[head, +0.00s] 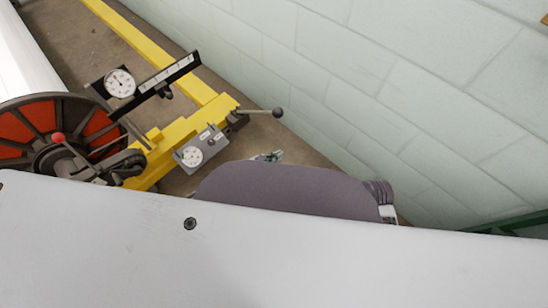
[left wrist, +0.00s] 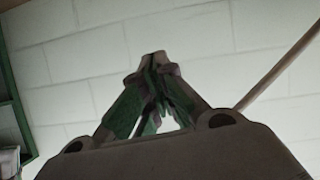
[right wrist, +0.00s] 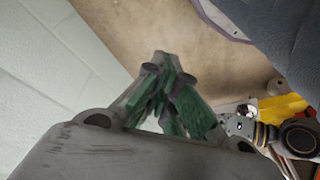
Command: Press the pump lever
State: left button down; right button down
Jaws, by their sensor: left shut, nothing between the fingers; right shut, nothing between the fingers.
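The pump lever (head: 262,112) is a thin rod with a dark ball end. It sticks out to the right from the grey pump unit (head: 203,146), which has a dial and sits on the yellow frame. In the head view only a small bit of my left gripper (head: 268,156) shows past my grey arm link, below the lever and apart from it. In the left wrist view the left gripper (left wrist: 155,58) is shut and empty, facing the block wall. The right gripper (right wrist: 165,62) is shut and empty in the right wrist view; it is hidden in the head view.
The yellow frame (head: 148,172) stands beside a reel with red panels (head: 20,125). A round gauge (head: 120,83) and a scale bar (head: 170,74) stand behind it. The pale block wall (head: 400,110) runs along the right. A green frame (head: 510,225) shows at the right edge.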

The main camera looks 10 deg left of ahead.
pick_arm(q)
jog(key=shift+v, duration=0.9)
pick_arm(e)
jog(key=shift+d+f, duration=0.1)
jog(key=shift+f, duration=0.5)
jog(key=shift+r, duration=0.1)
